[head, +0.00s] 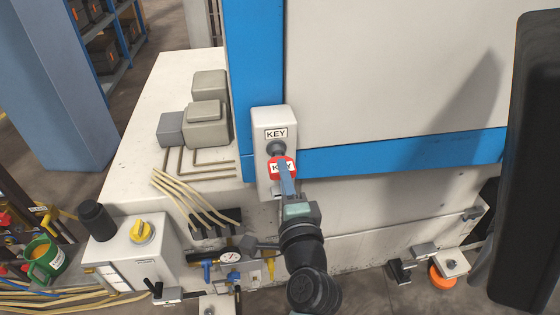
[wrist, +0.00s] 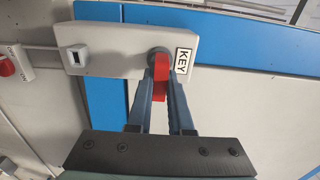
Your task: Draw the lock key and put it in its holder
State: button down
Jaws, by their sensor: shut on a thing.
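My gripper (head: 284,172) is shut on this red head, one finger (wrist: 175,98) on each side. The key meets the dark round lock (head: 276,149) on the white key box (head: 262,119); how deep it sits is hidden. A small block with a dark slot (wrist: 77,57) is at the other end of the box from the KEY label, perhaps the holder. In the head view my gripper and arm mostly cover that end.
The box is fixed at a blue frame (head: 253,70) beside a large pale panel (head: 380,70). Grey boxes (head: 207,122) and cables stand left. A yellow knob (head: 142,231) and a gauge (head: 231,257) are lower left.

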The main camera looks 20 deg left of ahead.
jog(key=shift+s+d, duration=0.1)
jog(key=shift+s, duration=0.05)
jog(key=shift+v, duration=1.35)
jog(key=shift+s, duration=0.1)
jog(key=v, duration=0.5)
notch_tip(320, 180, down, 13)
jog(key=b, duration=1.2)
jog(key=shift+w, duration=0.25)
jog(key=shift+x, duration=2.8)
